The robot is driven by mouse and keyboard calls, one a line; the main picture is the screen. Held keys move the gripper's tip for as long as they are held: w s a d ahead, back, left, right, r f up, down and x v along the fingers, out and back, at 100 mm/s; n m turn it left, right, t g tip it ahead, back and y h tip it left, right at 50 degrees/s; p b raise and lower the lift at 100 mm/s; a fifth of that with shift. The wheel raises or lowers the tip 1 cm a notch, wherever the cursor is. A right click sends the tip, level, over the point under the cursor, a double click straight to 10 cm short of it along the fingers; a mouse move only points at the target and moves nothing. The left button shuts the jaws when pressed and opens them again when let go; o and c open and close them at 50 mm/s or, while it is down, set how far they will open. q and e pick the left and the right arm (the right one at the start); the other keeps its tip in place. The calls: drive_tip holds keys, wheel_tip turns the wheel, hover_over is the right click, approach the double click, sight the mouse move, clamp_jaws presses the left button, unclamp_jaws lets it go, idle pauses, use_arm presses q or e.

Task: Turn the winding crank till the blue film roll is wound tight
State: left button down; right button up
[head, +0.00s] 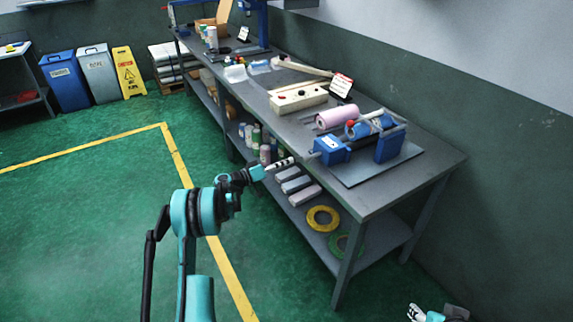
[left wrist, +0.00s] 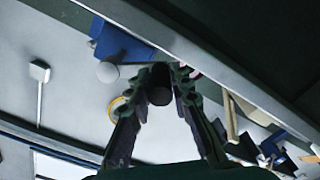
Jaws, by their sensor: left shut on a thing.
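The winder stands at the near end of the workbench, with blue end blocks (head: 331,150) and rods between them. The blue film roll (head: 357,130) sits on it, partly hidden by the frame; how tight it is I cannot tell. My left gripper (head: 284,163) is at the winder's left side, beyond the bench's front edge. In the left wrist view its fingers (left wrist: 158,88) are shut on a dark round grip (left wrist: 158,84), which looks like the crank handle. The rest of the crank is mostly hidden. My right gripper (head: 418,314) shows only partly at the bottom edge.
A pink roll (head: 337,117) lies behind the winder. A wooden block (head: 298,97) and a red-and-white sign (head: 341,85) stand further back. The lower shelf holds bottles, boxes and a yellow ring (head: 323,218). The green floor left of the bench is clear.

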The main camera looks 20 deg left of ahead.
use_arm(q)
drive_tip(key=shift+a+r, duration=0.1)
drive_tip(key=shift+r, duration=0.05)
idle(0.4)
drive_tip(key=c, duration=1.4)
unclamp_jaws()
drive_tip(key=shift+w, duration=0.1)
drive_tip(key=shift+o, duration=0.2)
drive_tip(key=v, duration=1.2)
